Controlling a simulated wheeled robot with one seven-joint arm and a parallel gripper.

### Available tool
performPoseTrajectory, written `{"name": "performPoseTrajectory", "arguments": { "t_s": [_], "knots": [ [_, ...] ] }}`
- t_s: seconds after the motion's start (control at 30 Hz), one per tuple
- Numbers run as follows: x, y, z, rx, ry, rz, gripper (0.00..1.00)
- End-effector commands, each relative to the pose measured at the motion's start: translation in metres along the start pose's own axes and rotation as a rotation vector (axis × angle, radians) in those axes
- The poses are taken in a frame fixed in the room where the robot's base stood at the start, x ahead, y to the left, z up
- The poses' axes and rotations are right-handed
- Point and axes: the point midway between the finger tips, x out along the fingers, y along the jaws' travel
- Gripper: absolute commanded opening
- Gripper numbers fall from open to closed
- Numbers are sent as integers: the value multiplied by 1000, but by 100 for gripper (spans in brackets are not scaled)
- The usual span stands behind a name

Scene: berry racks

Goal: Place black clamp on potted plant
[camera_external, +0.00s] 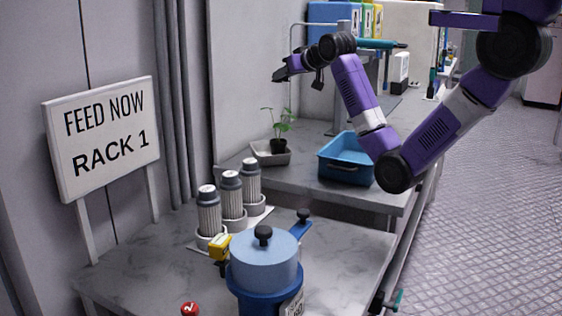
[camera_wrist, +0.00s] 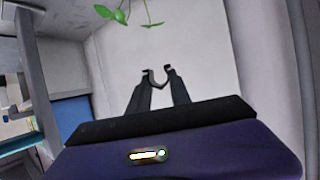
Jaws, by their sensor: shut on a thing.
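The potted plant (camera_external: 278,144) has a thin stem, a few green leaves and a small dark pot. It stands in a grey tray on the far bench. Its leaves (camera_wrist: 128,16) show at the top of the wrist view; the pot is out of that view. My gripper (camera_external: 277,77) is in the air above the plant. In the wrist view my gripper (camera_wrist: 157,74) is shut on a small dark V-shaped piece, the black clamp (camera_wrist: 157,82). The clamp is hard to tell from the dark fingers and is apart from the leaves.
The grey tray (camera_external: 262,158) sits left of a blue bin (camera_external: 336,172). A thin upright support stands behind the plant. The wall is close behind the plant.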

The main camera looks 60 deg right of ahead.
Motion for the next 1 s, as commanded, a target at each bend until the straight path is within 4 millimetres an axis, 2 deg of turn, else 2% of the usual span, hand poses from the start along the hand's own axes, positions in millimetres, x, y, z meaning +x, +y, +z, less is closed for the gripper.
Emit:
{"name": "performPoseTrajectory", "arguments": {
  "t_s": [0.03, 0.17, 0.43, 1.0],
  "knots": [
    [6, 9, -9, 1, 5, 3, 0],
    [20, 22, -24, -5, 14, -13, 0],
    [32, 14, -3, -30, 38, -68, 0],
    [84, 14, 114, -29, 40, -67, 0]
  ]
}}
